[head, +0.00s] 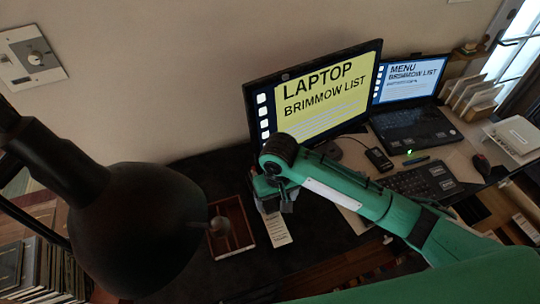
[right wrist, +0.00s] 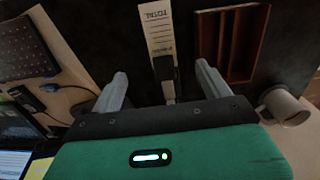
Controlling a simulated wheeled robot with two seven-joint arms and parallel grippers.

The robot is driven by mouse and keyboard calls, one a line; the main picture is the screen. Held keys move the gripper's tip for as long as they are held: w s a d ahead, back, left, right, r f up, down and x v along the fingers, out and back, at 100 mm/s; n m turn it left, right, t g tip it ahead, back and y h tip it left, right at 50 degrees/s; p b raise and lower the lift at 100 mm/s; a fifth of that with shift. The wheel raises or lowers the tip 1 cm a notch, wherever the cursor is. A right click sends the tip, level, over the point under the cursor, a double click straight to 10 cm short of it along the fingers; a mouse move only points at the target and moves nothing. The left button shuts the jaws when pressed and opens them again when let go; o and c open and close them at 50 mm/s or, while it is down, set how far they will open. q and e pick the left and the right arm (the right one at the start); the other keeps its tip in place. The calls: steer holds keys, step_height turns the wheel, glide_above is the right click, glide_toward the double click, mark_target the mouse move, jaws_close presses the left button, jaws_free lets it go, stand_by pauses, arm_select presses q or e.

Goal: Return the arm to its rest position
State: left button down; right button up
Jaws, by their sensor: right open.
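My right arm (head: 345,195) is green and reaches in from the right over the dark desk. My right gripper (head: 274,192) is in front of the large monitor, above a white paper slip (head: 277,229). In the right wrist view its two grey fingers (right wrist: 164,82) are apart, so it is open. A small dark object (right wrist: 164,68) lies on the slip (right wrist: 158,28) and shows between the fingers; I cannot tell whether it is touched. My left gripper is not in view.
A wooden tray (head: 242,208) and a grey mug (head: 221,227) are left of the gripper. A black lamp (head: 135,225) blocks the left side. The monitor (head: 320,92), laptop (head: 412,128) and keyboard (head: 425,180) stand behind and right of the gripper.

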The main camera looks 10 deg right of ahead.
steer(key=s+a+f+t+y, duration=0.1)
steer(key=s+f+t+y, duration=0.15)
steer(key=s, duration=0.45)
steer(key=s+d+t+h, duration=0.1)
steer(key=s+d+h, duration=0.1)
steer(key=s+d, duration=1.15)
step_height(320, 180, down, 30)
steer(key=w+d+g, duration=0.1)
steer(key=d, duration=0.1)
steer(key=s+d+f+g, duration=0.1)
steer(key=s+d+f, duration=0.2)
steer(key=s+f, duration=1.6)
steer(key=shift+s+f, duration=0.25)
steer(key=shift+f, duration=0.65)
